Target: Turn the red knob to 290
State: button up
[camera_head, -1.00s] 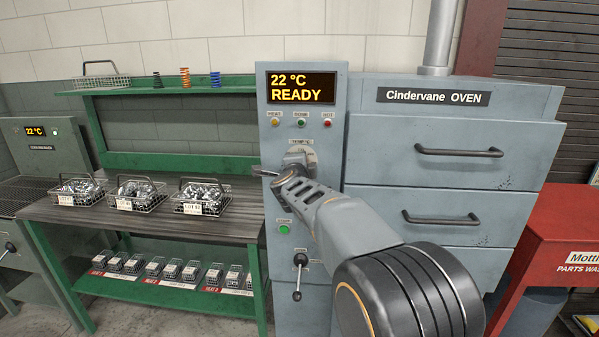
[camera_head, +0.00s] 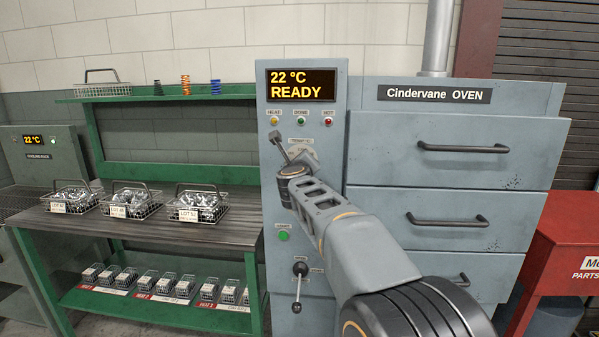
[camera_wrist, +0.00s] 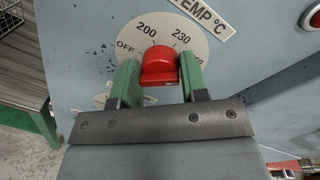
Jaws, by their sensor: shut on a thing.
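The red knob (camera_wrist: 159,66) sits on a round pale dial (camera_wrist: 150,30) in the wrist view. The dial shows OFF, 200 and 230; a further number at the right is partly hidden by a finger. My gripper (camera_wrist: 159,76) has its two green fingers on either side of the knob, shut on it. I cannot make out the knob's pointer mark. In the head view my gripper (camera_head: 282,148) is at the dial, and the arm hides the knob. The dial (camera_head: 308,156) shows only in part there.
The oven display (camera_head: 301,86) reads 22 °C READY. Below the dial are a green button (camera_head: 283,236) and a black lever (camera_head: 299,270). Oven drawers with handles (camera_head: 461,148) stand right of the arm. A green bench (camera_head: 165,172) with wire baskets is at left.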

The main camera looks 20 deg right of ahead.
jog(key=m+b, duration=0.3)
jog(key=m, duration=0.2)
jog(key=shift+m, duration=0.3)
jog(key=shift+m+t+b, duration=0.3)
jog(key=shift+m+b, duration=1.25)
jog(key=shift+m, duration=0.95)
jog(key=shift+d, duration=0.1)
jog(key=o, duration=0.9)
jog(key=shift+s, duration=0.1)
jog(key=v, duration=1.3)
jog(key=shift+s+a+b, duration=0.25)
jog(key=shift+s+b, duration=0.05)
jog(key=shift+b, duration=0.1)
